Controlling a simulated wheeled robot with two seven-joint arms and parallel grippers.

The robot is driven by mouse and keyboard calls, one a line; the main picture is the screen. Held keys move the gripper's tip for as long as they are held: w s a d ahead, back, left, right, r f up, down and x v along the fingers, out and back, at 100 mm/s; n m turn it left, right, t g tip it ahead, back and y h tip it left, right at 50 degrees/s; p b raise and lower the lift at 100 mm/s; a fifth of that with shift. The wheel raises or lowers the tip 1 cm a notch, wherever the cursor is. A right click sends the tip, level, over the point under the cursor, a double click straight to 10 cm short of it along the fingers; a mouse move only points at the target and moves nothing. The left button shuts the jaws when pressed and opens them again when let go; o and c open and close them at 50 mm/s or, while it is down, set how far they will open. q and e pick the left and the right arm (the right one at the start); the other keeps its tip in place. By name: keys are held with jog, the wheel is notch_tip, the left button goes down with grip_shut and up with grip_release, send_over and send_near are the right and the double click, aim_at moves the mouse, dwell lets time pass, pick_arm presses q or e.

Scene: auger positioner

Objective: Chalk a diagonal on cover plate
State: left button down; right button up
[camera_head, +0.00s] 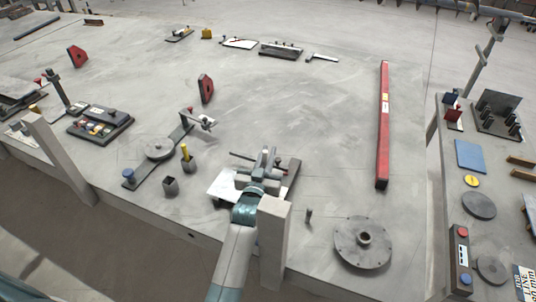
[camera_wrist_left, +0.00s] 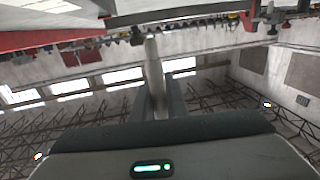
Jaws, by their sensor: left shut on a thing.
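A pale flat plate (camera_head: 222,187), probably the cover plate, lies on the big grey table, partly hidden under my left gripper. My left gripper (camera_head: 264,160) is over the plate's right side. In the left wrist view my left gripper (camera_wrist_left: 156,100) is shut on a pale upright stick (camera_wrist_left: 153,65), which looks like the chalk. Whether the stick touches the plate is hidden, and no chalk line can be made out. My right gripper is not in view.
A dark block lies right of the plate. A dark cup with a yellow stick (camera_head: 186,153) and a small cup (camera_head: 170,187) stand to the left. A round flanged disc (camera_head: 362,242) lies at front right. A long red bar (camera_head: 383,130) lies behind it. The table middle behind the plate is largely clear.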

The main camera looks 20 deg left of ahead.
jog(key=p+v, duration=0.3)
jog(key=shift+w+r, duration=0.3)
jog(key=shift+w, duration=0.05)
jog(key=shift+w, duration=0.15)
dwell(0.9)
